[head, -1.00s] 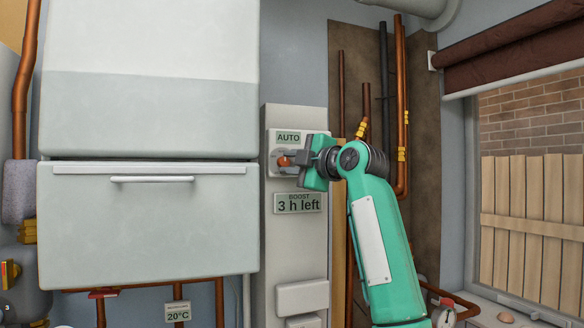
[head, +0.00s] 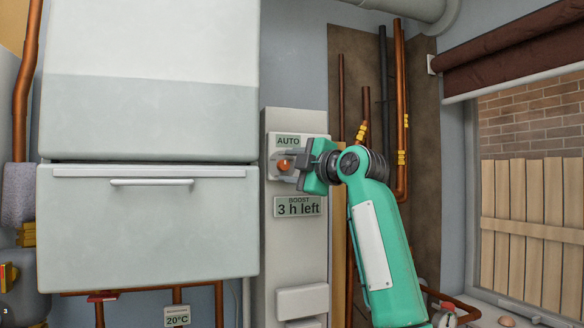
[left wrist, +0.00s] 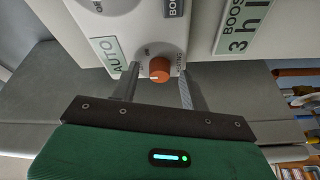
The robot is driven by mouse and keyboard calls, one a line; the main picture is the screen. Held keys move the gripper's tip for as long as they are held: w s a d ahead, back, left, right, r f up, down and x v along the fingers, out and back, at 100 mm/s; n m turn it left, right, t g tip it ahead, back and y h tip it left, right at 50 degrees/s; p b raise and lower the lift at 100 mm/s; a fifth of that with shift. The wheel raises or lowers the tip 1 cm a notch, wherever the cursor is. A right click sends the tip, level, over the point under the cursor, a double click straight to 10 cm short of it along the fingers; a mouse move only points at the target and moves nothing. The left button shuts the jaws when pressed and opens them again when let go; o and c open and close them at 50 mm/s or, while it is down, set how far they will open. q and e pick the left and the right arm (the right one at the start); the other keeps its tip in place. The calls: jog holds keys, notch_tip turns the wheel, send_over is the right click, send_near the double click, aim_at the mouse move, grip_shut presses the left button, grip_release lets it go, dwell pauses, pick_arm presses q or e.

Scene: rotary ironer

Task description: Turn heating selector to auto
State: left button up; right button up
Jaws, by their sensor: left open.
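The heating selector is a small orange knob (head: 284,166) on a pale plate under a green AUTO label (head: 288,141). In the left wrist view the orange knob (left wrist: 159,69) sits between my two grey fingers, with a pale mark at its lower edge. Small print surrounds it, too small to read surely; the AUTO label (left wrist: 110,54) is left of it. My left gripper (head: 291,167) is open, its fingers either side of the knob, with gaps visible between knob and fingers. My right gripper is not in view.
A BOOST "3 h left" display (head: 298,206) is just below the knob on the tall grey panel (head: 294,245). A large white cabinet (head: 148,220) stands close on the left. Copper pipes (head: 402,110) run up the wall on the right.

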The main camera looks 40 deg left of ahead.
pick_arm(q)
jog(key=s+d+b, duration=0.1)
jog(key=d+b, duration=0.3)
jog(key=d, duration=0.9)
jog(key=shift+s+d+f, duration=0.3)
jog(key=shift+s+d, duration=0.05)
